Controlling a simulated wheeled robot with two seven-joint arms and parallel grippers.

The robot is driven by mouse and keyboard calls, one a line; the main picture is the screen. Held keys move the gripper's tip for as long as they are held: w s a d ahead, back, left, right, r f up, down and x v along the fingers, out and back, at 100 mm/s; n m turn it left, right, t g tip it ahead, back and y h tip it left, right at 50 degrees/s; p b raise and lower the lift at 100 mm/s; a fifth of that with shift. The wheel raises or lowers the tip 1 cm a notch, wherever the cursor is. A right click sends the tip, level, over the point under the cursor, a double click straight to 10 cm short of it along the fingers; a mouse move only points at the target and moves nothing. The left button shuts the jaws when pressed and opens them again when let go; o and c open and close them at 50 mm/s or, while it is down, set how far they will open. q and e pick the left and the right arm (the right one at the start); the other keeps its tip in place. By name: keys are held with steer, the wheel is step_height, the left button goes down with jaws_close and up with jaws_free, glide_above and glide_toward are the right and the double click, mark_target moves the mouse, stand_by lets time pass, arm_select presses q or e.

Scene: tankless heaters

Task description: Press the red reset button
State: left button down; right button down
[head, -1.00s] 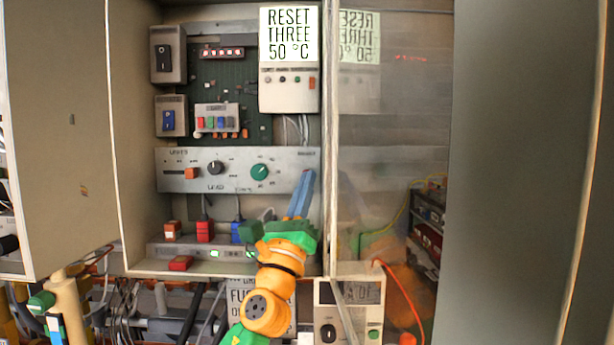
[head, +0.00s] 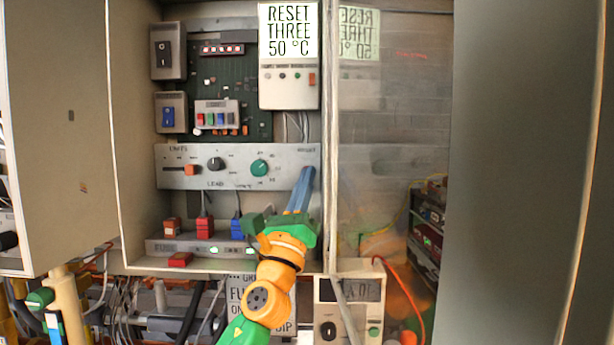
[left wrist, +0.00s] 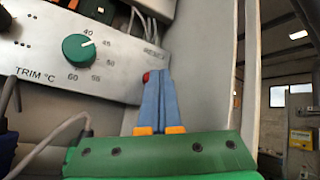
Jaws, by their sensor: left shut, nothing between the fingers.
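The red reset button (left wrist: 147,76) shows in the left wrist view as a small red spot at the right end of the grey control panel (left wrist: 120,72), under blurred lettering. My left gripper (left wrist: 160,74) has its two blue fingers shut together, with nothing between them. The fingertips are right beside the button and partly cover it; I cannot tell whether they touch it. In the head view my left gripper (head: 306,172) reaches up to the panel's right end, under the RESET label, and hides the button. My right gripper is in neither view.
A green trim knob (head: 259,168) and a dark knob sit left on the same panel. A sign (head: 289,32) reading "RESET THREE 50 °C" hangs above. The cabinet's right wall and a clear door (head: 395,150) stand close right of my gripper. Coloured plugs (head: 204,228) sit below.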

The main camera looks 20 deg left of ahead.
arm_select(q)
steer(key=shift+w+a+b, duration=0.1)
steer(key=shift+w+b, duration=0.25)
steer(key=shift+b, duration=0.3)
stand_by(0.6)
steer(key=shift+r, duration=0.1)
steer(key=shift+s+r+p, duration=0.1)
steer(key=shift+s+p, duration=0.2)
steer(key=shift+p, duration=0.35)
steer(key=shift+s+d+f+p, duration=0.2)
steer(key=shift+s+p, duration=0.15)
steer(key=shift+s, duration=0.05)
